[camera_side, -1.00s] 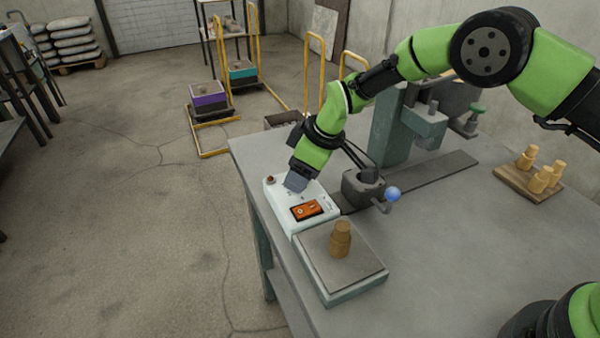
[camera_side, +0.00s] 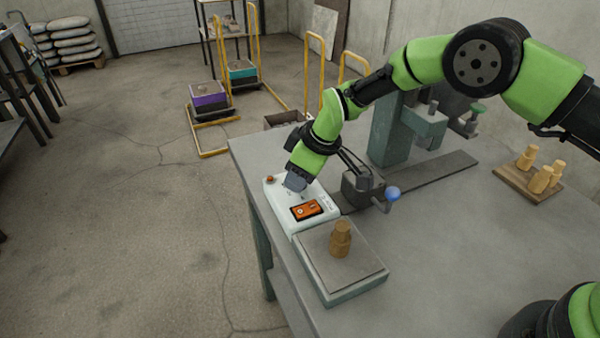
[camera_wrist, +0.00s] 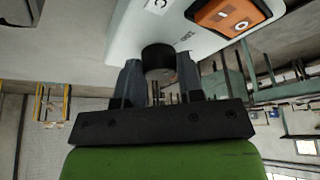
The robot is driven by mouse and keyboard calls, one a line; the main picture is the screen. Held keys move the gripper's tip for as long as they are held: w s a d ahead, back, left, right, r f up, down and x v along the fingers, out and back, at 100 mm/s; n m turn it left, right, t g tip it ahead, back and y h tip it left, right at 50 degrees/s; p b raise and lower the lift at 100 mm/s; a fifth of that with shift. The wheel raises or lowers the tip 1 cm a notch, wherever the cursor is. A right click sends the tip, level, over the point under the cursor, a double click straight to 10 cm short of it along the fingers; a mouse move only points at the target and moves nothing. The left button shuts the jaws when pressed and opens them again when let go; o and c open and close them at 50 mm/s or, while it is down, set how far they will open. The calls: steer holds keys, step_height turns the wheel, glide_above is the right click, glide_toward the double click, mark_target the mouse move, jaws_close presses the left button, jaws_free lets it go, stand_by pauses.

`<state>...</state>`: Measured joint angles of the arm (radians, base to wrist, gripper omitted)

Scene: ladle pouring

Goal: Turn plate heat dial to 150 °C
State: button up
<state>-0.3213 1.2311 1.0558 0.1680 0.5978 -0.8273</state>
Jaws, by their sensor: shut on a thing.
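The white control box (camera_side: 325,217) stands at the table's left edge, with an orange panel (camera_side: 307,210) on its top and a small red button (camera_side: 270,179) at its far corner. In the wrist view the black round dial (camera_wrist: 158,57) sits on the white box face (camera_wrist: 125,35) between the two fingers of my gripper (camera_wrist: 160,75). The fingers are shut on the dial, one on each side. In the side view my gripper (camera_side: 296,184) reaches down to the box and hides the dial. The dial's pointer and temperature marks cannot be read.
The plate (camera_side: 365,275) adjoins the box in front and bears a tan stepped block (camera_side: 340,240). A grey fixture with a blue ball handle (camera_side: 393,194) stands close to the right of my gripper. A wooden board (camera_side: 515,178) holds several tan pieces. The table's middle right is clear.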

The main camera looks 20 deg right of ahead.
steer(key=m, duration=0.2)
steer(key=m+t+h, duration=0.1)
steer(key=m, duration=0.2)
steer(key=shift+a+h, duration=0.1)
steer(key=shift+h, duration=0.2)
steer(key=shift+m+h, duration=0.8)
steer(key=shift+m, duration=1.3)
steer(key=o, duration=0.9)
steer(key=shift+r, duration=0.1)
steer(key=v, duration=0.9)
steer(key=shift+s+r, duration=0.3)
steer(key=shift+r, duration=0.1)
